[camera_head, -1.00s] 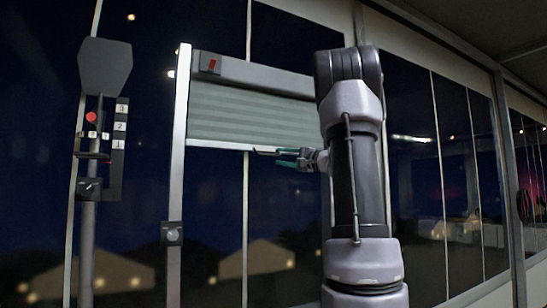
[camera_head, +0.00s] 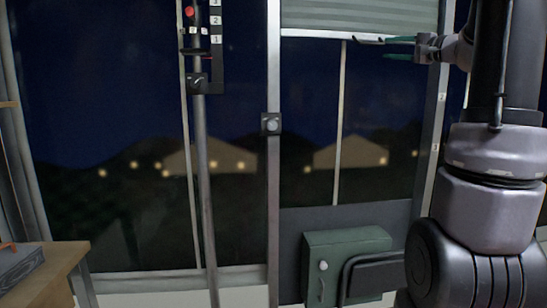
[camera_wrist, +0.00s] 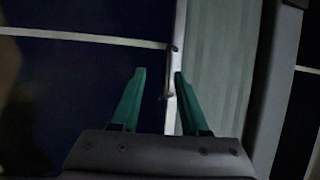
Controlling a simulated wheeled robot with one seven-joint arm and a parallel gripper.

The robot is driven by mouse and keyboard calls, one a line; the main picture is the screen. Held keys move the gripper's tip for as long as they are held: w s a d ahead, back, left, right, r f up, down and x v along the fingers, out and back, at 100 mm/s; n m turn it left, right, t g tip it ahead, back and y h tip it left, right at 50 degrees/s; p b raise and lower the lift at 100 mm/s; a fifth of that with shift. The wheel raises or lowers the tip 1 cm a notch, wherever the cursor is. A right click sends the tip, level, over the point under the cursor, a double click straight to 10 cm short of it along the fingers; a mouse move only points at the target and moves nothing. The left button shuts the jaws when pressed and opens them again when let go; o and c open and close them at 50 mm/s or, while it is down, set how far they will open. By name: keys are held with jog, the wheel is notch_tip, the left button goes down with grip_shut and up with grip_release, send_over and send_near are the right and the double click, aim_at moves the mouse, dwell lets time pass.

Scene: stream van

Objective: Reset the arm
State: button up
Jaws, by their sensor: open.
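My gripper (camera_head: 388,49) is at the upper right of the head view, beside the bottom edge of the pale slatted shutter (camera_head: 350,16). Its two green fingers are apart with nothing held between them. In the wrist view, the fingers of my gripper (camera_wrist: 157,98) are spread. The pale bottom rail of the shutter (camera_wrist: 174,75) runs just past the fingertips. I cannot tell whether a finger touches the rail. My arm comes down the right side of the head view.
A pole with a red button (camera_head: 189,11) and numbered labels stands left. A frame post carries a knob box (camera_head: 271,124). A green box (camera_head: 345,250) sits low beside my arm. A wooden table (camera_head: 60,266) with a grey case (camera_head: 18,266) is at lower left.

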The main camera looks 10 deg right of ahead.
jog(key=s+a+f+n+g, duration=0.2)
jog(key=s+a+f+g, duration=0.3)
jog(key=a, duration=0.4)
jog(key=s+a+f+n+g, duration=0.25)
jog(key=s+a+f, duration=0.25)
jog(key=s+a, duration=0.3)
jog(key=s+a+f+n+g+h, duration=0.2)
jog(key=s+f+h, duration=0.4)
jog(key=s+f, duration=0.5)
jog(key=shift+s+a+f+n+h, duration=0.35)
jog(key=shift+s+a+n, duration=0.25)
jog(key=shift+s, duration=0.65)
jog(key=shift+g, duration=0.25)
